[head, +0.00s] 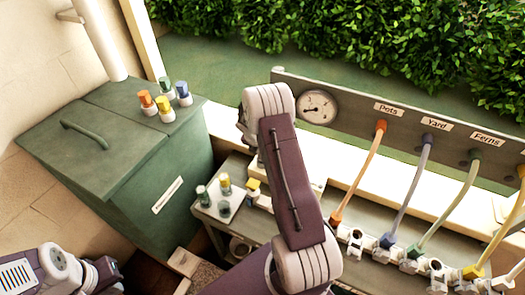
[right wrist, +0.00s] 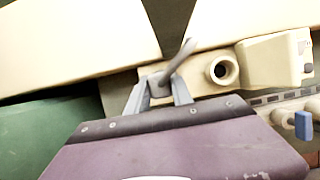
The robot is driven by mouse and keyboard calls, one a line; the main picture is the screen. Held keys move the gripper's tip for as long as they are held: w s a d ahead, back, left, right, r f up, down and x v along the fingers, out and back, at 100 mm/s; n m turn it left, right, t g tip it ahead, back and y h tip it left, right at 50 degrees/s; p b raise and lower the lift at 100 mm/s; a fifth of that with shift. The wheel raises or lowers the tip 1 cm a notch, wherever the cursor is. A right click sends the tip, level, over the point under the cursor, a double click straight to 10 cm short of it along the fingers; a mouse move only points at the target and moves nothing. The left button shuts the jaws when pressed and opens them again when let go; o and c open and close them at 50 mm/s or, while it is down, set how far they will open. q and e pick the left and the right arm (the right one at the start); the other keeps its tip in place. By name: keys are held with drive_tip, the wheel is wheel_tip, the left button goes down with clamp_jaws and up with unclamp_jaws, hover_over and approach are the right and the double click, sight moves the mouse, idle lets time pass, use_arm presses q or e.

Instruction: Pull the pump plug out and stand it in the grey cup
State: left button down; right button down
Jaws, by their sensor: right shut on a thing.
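In the right wrist view my right gripper (right wrist: 159,88) is shut on a grey plug (right wrist: 158,80), with a grey cord (right wrist: 178,58) rising from it. A cream block with a round dark opening (right wrist: 222,70) sits just right of the fingers. I cannot tell whether the plug is still seated in anything. In the head view my right arm hides its own gripper and the part of the bench behind it. A small dark grey cup (head: 223,209) seems to stand on the pale tray at the bench's left end. My left gripper (head: 110,274) is low at the left, its fingers unclear.
A green box (head: 135,150) with small coloured-topped containers stands left.

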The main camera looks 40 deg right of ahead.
drive_tip(key=shift+f+b, duration=0.45)
drive_tip(key=shift+f, duration=0.15)
drive_tip(key=c, duration=1.4)
unclamp_jaws()
drive_tip(key=shift+r, duration=0.1)
drive_tip(key=p+v, duration=0.7)
drive_tip(key=v, duration=0.4)
drive_tip(key=shift+p, duration=0.3)
